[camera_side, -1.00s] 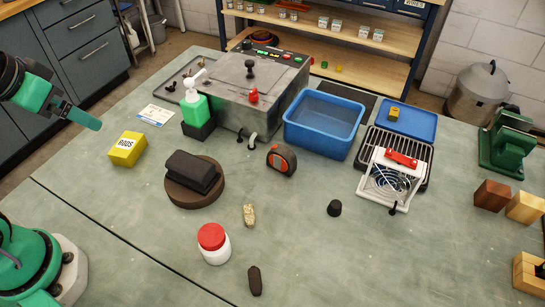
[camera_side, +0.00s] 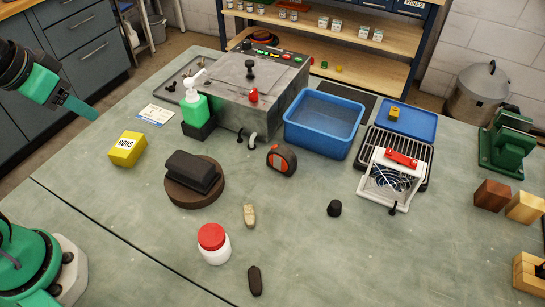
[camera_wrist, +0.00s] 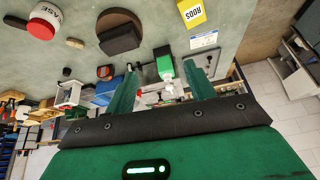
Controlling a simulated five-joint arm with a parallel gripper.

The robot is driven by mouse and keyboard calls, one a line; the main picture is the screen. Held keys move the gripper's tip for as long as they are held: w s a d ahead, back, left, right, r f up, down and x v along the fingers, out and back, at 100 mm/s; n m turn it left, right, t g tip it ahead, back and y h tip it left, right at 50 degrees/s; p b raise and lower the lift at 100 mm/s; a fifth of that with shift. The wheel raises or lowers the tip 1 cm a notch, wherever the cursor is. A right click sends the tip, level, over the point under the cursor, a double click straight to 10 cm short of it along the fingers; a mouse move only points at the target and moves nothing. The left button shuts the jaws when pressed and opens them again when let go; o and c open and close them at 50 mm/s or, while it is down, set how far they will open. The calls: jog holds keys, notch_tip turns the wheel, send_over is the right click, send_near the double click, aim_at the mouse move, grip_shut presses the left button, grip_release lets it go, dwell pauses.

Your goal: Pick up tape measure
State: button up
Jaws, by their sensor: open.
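The tape measure (camera_side: 281,160), black with orange sides, stands on the bench in front of the grey machine and left of the blue bin. In the wrist view it shows small and upside down, a dark and orange shape (camera_wrist: 105,72) left of the fingers. My gripper (camera_side: 85,109) is in the air at the upper left of the side view, far from the tape measure. In the wrist view its two green fingers (camera_wrist: 161,70) are apart, with nothing held between them. The green bottle seen between them stands farther off.
A yellow RODS box (camera_side: 127,149), a green pump bottle (camera_side: 195,112) and a dark block on a round brown base (camera_side: 178,198) stand between my gripper and the tape measure. The blue bin (camera_side: 324,122) is right of it. Bench just in front of it is clear.

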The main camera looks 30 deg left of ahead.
jog(key=w+d+r+m+g, duration=0.1)
jog(key=w+d+m, duration=0.2)
jog(key=w, duration=0.2)
jog(key=w+d+m+g, duration=0.1)
jog(key=w+d+m, duration=0.2)
jog(key=w, duration=0.2)
jog(key=m+g, duration=0.3)
jog(key=m, duration=1)
send_over(282, 149)
notch_tip(282, 149, down, 17)
jog(key=shift+f, duration=0.15)
jog(key=shift+d+f+g, duration=0.15)
jog(key=shift+f+g, duration=0.1)
jog(key=shift+g, duration=0.05)
jog(key=shift+f, duration=3.85)
grip_shut()
